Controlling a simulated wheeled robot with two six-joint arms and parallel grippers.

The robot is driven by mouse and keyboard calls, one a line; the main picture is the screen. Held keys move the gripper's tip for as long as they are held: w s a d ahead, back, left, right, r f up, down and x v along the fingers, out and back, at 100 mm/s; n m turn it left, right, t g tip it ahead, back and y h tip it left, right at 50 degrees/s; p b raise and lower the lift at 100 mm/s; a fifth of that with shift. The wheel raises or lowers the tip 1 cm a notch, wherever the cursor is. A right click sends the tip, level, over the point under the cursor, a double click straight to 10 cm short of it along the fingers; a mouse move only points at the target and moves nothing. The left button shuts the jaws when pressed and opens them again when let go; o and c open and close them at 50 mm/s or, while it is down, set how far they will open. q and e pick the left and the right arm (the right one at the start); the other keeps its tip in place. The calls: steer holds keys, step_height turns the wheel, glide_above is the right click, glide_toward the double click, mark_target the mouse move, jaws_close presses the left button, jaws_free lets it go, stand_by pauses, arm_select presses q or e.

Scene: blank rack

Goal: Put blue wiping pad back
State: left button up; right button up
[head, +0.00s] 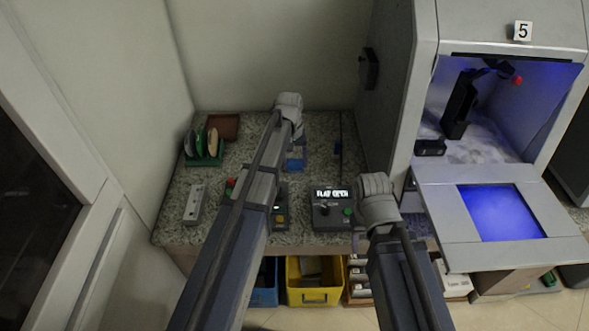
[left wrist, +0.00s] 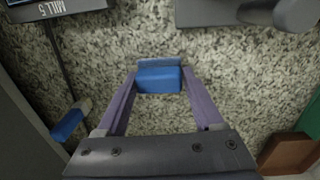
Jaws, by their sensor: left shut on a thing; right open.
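The blue wiping pad (left wrist: 158,80) sits between the two purple finger tips of my left gripper (left wrist: 158,88) in the left wrist view. It has a greyer strip along its far edge. My left gripper is shut on it, over the speckled counter. In the head view the blue pad (head: 295,163) shows just below my left wrist, at the middle of the counter. My right gripper (head: 370,225) is open by the control box at the counter's front right; its fingers are mostly hidden.
A thin dark tool with a blue end (left wrist: 68,122) lies beside the pad. A green rack (head: 204,158) with upright pads and a brown box (head: 224,127) stand at the back left. The control box (head: 334,211) is in front. The white machine (head: 500,225) stands right, flap open.

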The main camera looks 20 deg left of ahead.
arm_select(q)
steer(key=shift+f+b, duration=0.35)
steer(key=shift+f, duration=0.5)
arm_select(e)
steer(key=shift+f, duration=0.85)
arm_select(q)
steer(key=shift+f, duration=0.15)
steer(key=o, duration=1.2)
arm_select(e)
steer(key=shift+f, duration=0.15)
